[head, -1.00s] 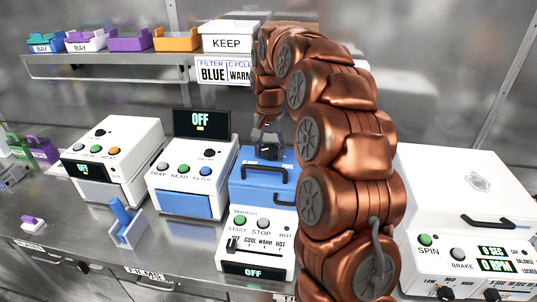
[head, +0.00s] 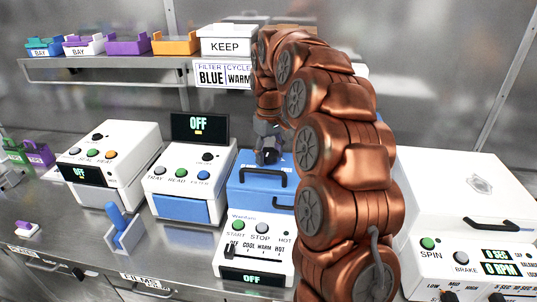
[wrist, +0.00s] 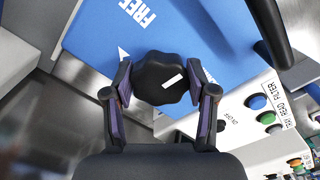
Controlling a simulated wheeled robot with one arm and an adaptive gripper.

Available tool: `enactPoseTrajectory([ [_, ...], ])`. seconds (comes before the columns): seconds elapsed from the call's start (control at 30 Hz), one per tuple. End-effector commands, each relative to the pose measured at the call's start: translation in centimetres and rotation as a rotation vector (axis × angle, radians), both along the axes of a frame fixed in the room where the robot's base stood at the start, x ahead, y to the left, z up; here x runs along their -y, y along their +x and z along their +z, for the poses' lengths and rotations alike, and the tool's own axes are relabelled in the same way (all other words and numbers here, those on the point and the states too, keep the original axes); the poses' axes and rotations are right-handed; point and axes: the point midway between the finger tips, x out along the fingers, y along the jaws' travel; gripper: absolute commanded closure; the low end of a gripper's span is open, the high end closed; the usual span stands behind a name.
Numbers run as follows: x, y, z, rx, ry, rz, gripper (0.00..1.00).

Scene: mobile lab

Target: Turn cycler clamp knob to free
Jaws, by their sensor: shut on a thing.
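The cycler (head: 253,223) is a white box with a blue lid and a black handle, in the middle of the head view. Its black clamp knob (wrist: 158,68) sits on the blue lid (wrist: 195,30) in the wrist view and has a white line mark at its lower right. White "FREE" lettering (wrist: 136,12) and a white triangle are printed on the lid beyond the knob. My gripper (wrist: 160,84) is shut on the knob, one finger on each side. In the head view my gripper (head: 268,153) is low at the lid's back; the knob is mostly hidden there.
Left of the cycler stand a reader (head: 185,180) and a sealer-like device (head: 105,165). A centrifuge-like box (head: 465,215) stands at right, behind my arm. A shelf (head: 120,70) with bins runs above. The lid handle (wrist: 270,30) is close to my gripper.

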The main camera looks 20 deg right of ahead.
Motion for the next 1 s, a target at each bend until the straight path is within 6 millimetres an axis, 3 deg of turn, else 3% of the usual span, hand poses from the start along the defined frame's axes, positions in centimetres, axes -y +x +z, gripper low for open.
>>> enactPoseTrajectory([
  [1.0, 0.19, 0.28, 0.24, 0.002, -0.001, 0.967, 0.78],
])
